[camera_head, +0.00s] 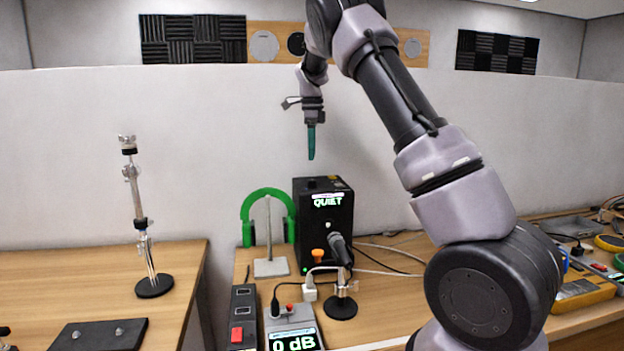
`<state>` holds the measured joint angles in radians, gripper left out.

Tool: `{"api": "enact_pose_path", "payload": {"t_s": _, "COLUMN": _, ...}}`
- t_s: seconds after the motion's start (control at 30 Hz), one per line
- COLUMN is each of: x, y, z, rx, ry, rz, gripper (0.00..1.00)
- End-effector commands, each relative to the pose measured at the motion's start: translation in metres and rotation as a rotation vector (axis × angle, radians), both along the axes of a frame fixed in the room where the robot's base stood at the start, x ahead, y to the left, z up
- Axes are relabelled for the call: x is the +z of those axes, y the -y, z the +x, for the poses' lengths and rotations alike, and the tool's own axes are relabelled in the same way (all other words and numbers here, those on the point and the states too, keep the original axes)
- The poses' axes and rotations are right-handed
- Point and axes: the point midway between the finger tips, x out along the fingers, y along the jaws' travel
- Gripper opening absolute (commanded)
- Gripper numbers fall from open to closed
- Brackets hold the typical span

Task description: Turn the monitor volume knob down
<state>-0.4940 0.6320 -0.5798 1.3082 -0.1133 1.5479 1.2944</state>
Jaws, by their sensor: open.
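A black box (326,215) with a lit "QUIET" label stands upright on the middle table. An orange knob (318,255) is on the lower part of its front face. A microphone on a short stand (341,303) stands before the box and hides part of its front. A grey unit with a "0 dB" display (294,341) sits at the table's front and has a small red part on top. Which control is the monitor volume knob is not labelled legibly. My gripper (311,152) is open and empty, pointing down, high above the black box and apart from it.
Green headphones (270,200) hang on a stand left of the box. A power strip (243,318) with a red switch and a white plug (310,288) lie in front. Cables run right. A tall stand (154,287) is on the left table. My arm blocks part of the right side.

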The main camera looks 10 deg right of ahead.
Motion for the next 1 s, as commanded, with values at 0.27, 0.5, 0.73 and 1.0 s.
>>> {"api": "enact_pose_path", "payload": {"t_s": 0.27, "x": -0.053, "y": 0.000, "z": -0.001, "rx": 0.003, "ry": -0.003, "rz": 0.000, "gripper": 0.69}}
{"api": "enact_pose_path", "payload": {"t_s": 0.5, "x": -0.086, "y": 0.000, "z": -0.001, "rx": 0.002, "ry": -0.002, "rz": 0.001, "gripper": 0.69}}
{"api": "enact_pose_path", "payload": {"t_s": 0.73, "x": -0.094, "y": 0.000, "z": -0.001, "rx": 0.003, "ry": 0.001, "rz": 0.002, "gripper": 0.69}}
{"api": "enact_pose_path", "payload": {"t_s": 1.0, "x": -0.094, "y": 0.000, "z": -0.001, "rx": 0.003, "ry": 0.001, "rz": 0.002, "gripper": 0.35}}
